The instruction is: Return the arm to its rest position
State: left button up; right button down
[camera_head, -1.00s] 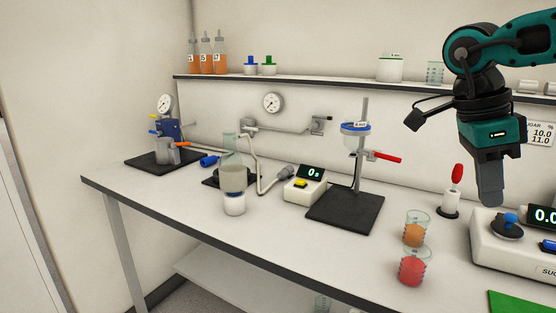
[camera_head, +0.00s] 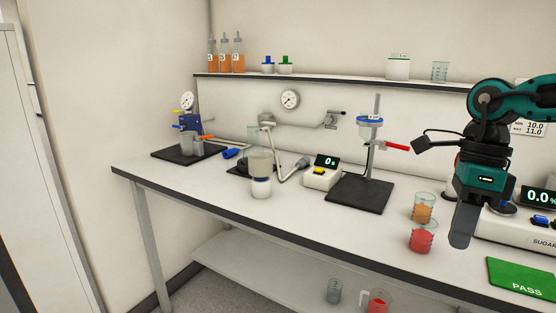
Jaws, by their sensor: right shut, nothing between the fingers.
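My right gripper (camera_head: 461,226) hangs at the right of the head view, fingers pointing down. It is shut and empty, in front of the sugar meter and just right of two beakers. One beaker (camera_head: 424,208) holds orange liquid and one (camera_head: 422,237) holds red liquid; both stand upright on the bench. The teal and black right arm (camera_head: 489,128) comes in from the right edge. It hides part of the meter and of the shelf. My left gripper is not in view.
The white bench (camera_head: 210,181) holds a pump (camera_head: 191,131), a flask (camera_head: 260,178), a timer (camera_head: 323,172), a funnel stand (camera_head: 360,193), the sugar meter (camera_head: 511,232) and a green PASS mat (camera_head: 520,278). Orange bottles (camera_head: 225,58) stand on the wall shelf. A beaker (camera_head: 334,291) and a jug (camera_head: 378,303) are below.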

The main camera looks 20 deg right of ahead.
jog(key=w+a+f+m+t+y+p, duration=0.1)
jog(key=w+a+f+m+t+y, duration=0.1)
jog(key=a+f+m+t+y, duration=0.45)
jog(key=w+a+f+m+t+y+p, duration=0.1)
jog(key=w+a+f+m+t+y, duration=0.15)
jog(key=f+m+t, duration=1.05)
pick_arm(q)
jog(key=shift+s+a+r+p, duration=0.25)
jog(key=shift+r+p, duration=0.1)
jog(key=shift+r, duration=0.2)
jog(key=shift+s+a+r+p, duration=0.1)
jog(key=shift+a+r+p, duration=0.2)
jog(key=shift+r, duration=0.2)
pick_arm(e)
jog(key=s+a+f+m+g+h, duration=0.3)
jog(key=s+a+f+m+h, duration=0.1)
jog(key=m, duration=0.7)
jog(key=s+a+f+m+g+h, duration=0.4)
jog(key=s+a+f+m, duration=0.2)
jog(key=a+f+m, duration=0.2)
notch_tip(320, 180, down, 2)
jog(key=m, duration=0.4)
jog(key=shift+h, duration=0.3)
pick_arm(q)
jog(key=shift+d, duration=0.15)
pick_arm(e)
jog(key=shift+s+d+g, duration=0.1)
jog(key=shift+g, duration=0.15)
